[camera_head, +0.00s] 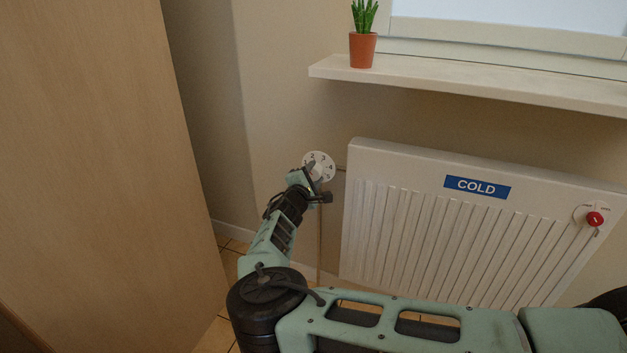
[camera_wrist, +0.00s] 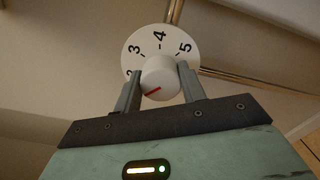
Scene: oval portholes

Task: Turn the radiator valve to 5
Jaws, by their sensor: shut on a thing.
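The radiator valve's round white dial plate (camera_head: 326,160) is on the wall left of the radiator (camera_head: 400,150). In the wrist view the dial plate (camera_wrist: 139,42) shows 2, 3, 4 and 5 around a white knob (camera_wrist: 165,70). A red line on the knob points to the lower left, away from 5. The scale there is hidden. My gripper (camera_wrist: 159,72) is shut on the knob, one finger on each side. In the head view my gripper (camera_head: 312,182) covers the lower left of the dial, and the knob is mostly hidden.
A COLD label (camera_head: 477,187) is on the radiator, with a red knob (camera_head: 595,219) at its right end. A sill (camera_head: 450,84) holds a potted plant (camera_head: 362,48). A tall wooden panel (camera_head: 90,180) stands left. A thin pipe (camera_head: 319,240) runs below the valve.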

